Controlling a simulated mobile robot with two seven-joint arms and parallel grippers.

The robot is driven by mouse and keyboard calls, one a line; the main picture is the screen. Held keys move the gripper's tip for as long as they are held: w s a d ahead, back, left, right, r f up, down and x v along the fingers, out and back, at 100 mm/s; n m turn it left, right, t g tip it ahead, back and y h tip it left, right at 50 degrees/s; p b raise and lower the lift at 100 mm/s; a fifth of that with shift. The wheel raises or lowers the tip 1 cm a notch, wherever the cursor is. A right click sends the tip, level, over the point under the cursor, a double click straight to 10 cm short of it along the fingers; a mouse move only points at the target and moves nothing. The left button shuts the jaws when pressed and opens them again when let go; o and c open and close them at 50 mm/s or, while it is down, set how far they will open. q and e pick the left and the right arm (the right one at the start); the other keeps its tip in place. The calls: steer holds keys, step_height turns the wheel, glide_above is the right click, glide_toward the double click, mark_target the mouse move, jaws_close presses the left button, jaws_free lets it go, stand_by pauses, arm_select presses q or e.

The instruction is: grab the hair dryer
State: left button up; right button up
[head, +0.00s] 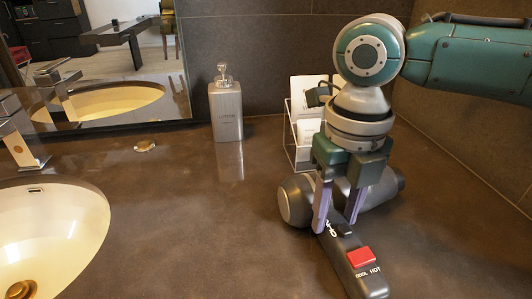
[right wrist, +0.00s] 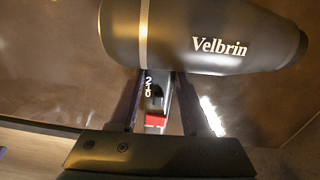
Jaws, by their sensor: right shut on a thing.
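The dark grey hair dryer (head: 376,195) lies on the counter at the right of the head view. Its handle points toward the front and carries a red switch (head: 361,257) with "COOL" and "HOT" beside it. My right gripper (head: 336,224) comes down from above, with one finger on each side of the handle near the barrel, shut on it. In the right wrist view, the hair dryer's barrel (right wrist: 205,38) with "Velbrin" on it spans the top, and the handle runs between the fingers of the right gripper (right wrist: 157,75). My left gripper is not in view.
A clear holder with white cards (head: 303,118) stands just behind the hair dryer. A grey lotion bottle (head: 226,108) stands at the back middle. A white sink (head: 85,225) and tap are at the left. The front middle of the counter (head: 200,240) is clear.

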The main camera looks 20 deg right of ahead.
jaws_close()
stand_by(0.8)
